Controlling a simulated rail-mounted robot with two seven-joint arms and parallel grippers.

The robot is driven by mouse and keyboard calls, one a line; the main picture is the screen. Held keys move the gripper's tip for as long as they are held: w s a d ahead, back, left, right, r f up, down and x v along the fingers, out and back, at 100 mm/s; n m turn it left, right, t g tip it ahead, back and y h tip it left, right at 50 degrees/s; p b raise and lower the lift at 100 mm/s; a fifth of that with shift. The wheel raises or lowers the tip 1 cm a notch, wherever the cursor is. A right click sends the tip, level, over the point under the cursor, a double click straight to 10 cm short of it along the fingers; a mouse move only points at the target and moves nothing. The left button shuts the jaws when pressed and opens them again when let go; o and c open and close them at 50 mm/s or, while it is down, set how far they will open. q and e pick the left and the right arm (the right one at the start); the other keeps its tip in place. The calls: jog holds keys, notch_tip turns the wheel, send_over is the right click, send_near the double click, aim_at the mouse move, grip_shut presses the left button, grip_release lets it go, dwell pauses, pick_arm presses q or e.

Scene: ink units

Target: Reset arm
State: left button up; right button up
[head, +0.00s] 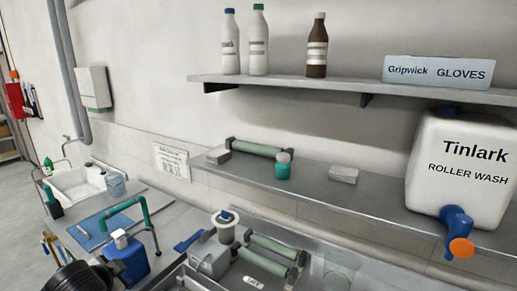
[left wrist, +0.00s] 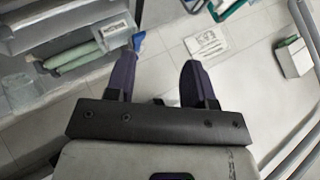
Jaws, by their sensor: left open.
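My left gripper (left wrist: 158,68) shows in the left wrist view with its two dark purple fingers spread wide apart. Nothing lies between the fingers, and they touch nothing that I can make out. Pale tiles show beyond them. In the head view only a dark, rounded part shows at the lower left edge, and its fingers cannot be made out there. My right gripper shows in neither view.
A sink (head: 75,187) and a blue jug (head: 128,258) stand at the left. Green rollers (head: 268,262) lie in the bench unit. A wall shelf (head: 330,188) bears a large Tinlark container (head: 455,170). An upper shelf (head: 340,86) holds bottles and a Gripwick gloves box (head: 438,71).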

pick_arm(q)
jog(key=s+d+f+t, duration=0.3)
jog(key=s+d, duration=0.4)
jog(key=d, duration=0.3)
jog(key=s+d+f+n+g+h, duration=0.2)
jog(key=s+d+f+g, duration=0.15)
jog(key=s+f, duration=0.95)
jog(key=s+d+f+n+g+h, duration=0.1)
jog(key=s+d+f+n+g, duration=0.3)
jog(key=s+f, duration=0.9)
notch_tip(320, 180, up, 32)
jog(key=s+a+m+p, duration=0.1)
jog(key=s+p, duration=0.1)
jog(key=p, duration=2.8)
jog(key=shift+s+r+m+g+p, duration=0.15)
jog(key=shift+s+m+g+p, duration=0.2)
jog(key=shift+s+g, duration=0.1)
